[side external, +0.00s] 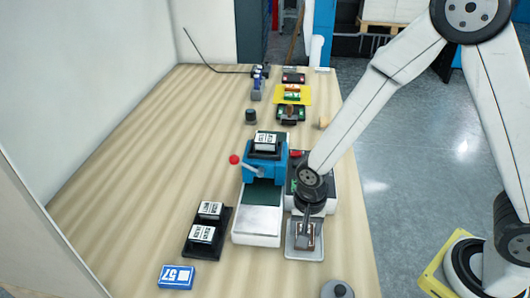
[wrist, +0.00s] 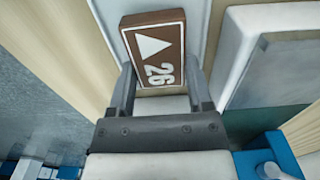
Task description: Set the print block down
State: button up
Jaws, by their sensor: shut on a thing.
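The print block (wrist: 157,48) is brown with a white rim, a white triangle and the number 26, seen in the wrist view. My gripper (wrist: 160,85) is shut on it, one finger on each side. In the side view my gripper (side external: 307,234) points down over a pale tray (side external: 303,254) at the front right of the table. The block is hard to make out there between the fingers. I cannot tell whether its underside touches the tray.
A blue press (side external: 264,170) with a white bed (side external: 257,222) and a red-knobbed lever (side external: 234,159) stands just left of my gripper. A round grey item (side external: 337,290) is at the front.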

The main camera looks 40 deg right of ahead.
aim_at(310, 227)
jog(key=shift+f, duration=0.15)
jog(key=o, duration=1.3)
jog(key=shift+c, duration=0.2)
notch_tip(310, 227, up, 12)
jog(key=shift+d, duration=0.1)
dwell(0.6)
jog(key=s+d+f+n+t, duration=0.2)
jog(key=s+d+n, duration=0.1)
jog(key=d+n, duration=0.6)
jog(key=shift+s+d+t, duration=0.3)
jog(key=shift+s+d, duration=0.1)
jog(key=shift+d, duration=0.45)
